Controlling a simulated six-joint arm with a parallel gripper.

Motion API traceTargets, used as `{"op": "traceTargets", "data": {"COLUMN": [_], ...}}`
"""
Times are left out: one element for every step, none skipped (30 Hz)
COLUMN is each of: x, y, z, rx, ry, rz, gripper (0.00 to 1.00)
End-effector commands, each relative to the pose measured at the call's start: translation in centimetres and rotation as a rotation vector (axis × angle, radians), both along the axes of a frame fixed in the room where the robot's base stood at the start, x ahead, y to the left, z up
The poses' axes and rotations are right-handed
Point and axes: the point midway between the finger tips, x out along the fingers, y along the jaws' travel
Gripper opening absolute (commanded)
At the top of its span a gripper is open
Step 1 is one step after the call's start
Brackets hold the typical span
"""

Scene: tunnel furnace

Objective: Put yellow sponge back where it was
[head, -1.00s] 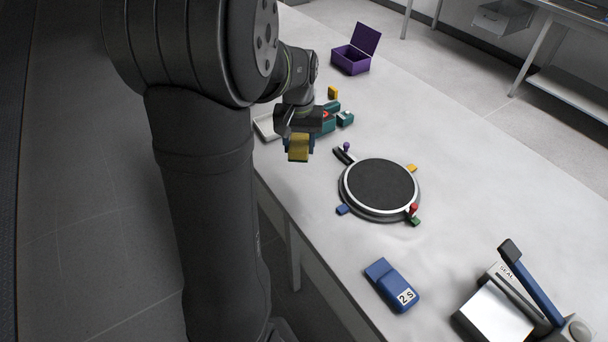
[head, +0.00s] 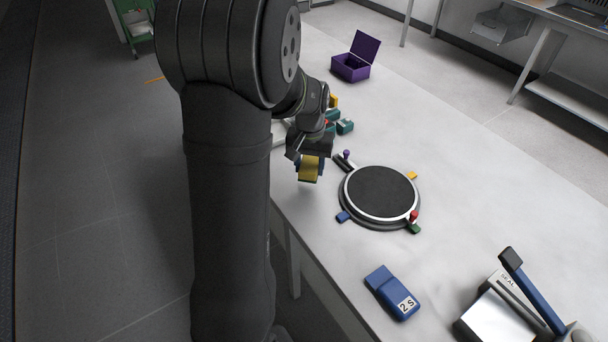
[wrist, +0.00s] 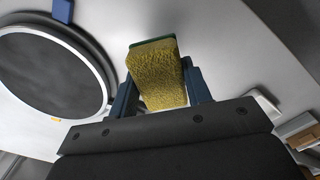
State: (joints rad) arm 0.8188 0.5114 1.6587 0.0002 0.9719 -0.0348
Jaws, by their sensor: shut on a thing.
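The yellow sponge (head: 309,170) is held in my gripper (head: 306,168), above the white table, left of the round black turntable in the head view. In the wrist view the sponge (wrist: 158,76) stands out between the two blue fingers of my gripper (wrist: 160,95), with a thin green layer at its far end. The gripper is shut on the sponge. The gap between sponge and table is hard to judge.
The black turntable (head: 381,192) has small coloured tabs around its rim. Teal blocks (head: 344,127) lie behind the gripper. An open purple box (head: 352,68) stands at the back. A blue "2S" block (head: 392,291) and a sealer (head: 510,310) are in front. The table between is bare.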

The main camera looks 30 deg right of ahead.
Motion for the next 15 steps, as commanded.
{"op": "traceTargets", "data": {"x": [0.7,1.1,1.4,1.6,1.7,1.8,1.8,1.9,1.8,1.8,1.8,1.8,1.8,1.8,1.8], "y": [0.2,0.3,0.4,0.4,0.5,0.5,0.5,0.5,0.5,0.5,0.6,0.6,0.6,0.6,0.5], "z": [-0.5,-0.7,-0.9,-1.0,-1.0,-1.2,-1.3,-1.5,-2.0,-2.4,-2.8,-3.4,-3.9,-4.4,-4.8], "rx": [0.001,0.001,0.001,0.000,0.000,0.000,0.000,0.001,0.001,0.001,0.002,0.001,0.001,0.002,0.001], "ry": [0.001,0.001,0.001,0.000,0.000,0.000,0.000,0.001,0.001,0.001,0.002,0.003,0.003,0.004,0.002], "rz": [0.002,0.002,0.002,0.001,0.000,-0.001,-0.001,-0.001,-0.002,-0.002,-0.002,-0.002,-0.002,-0.002,-0.002], "gripper": [0.23,0.23,0.23,0.23,0.23,0.23,0.23,0.23,0.23,0.23,0.23,0.23,0.23,0.23,0.23]}}
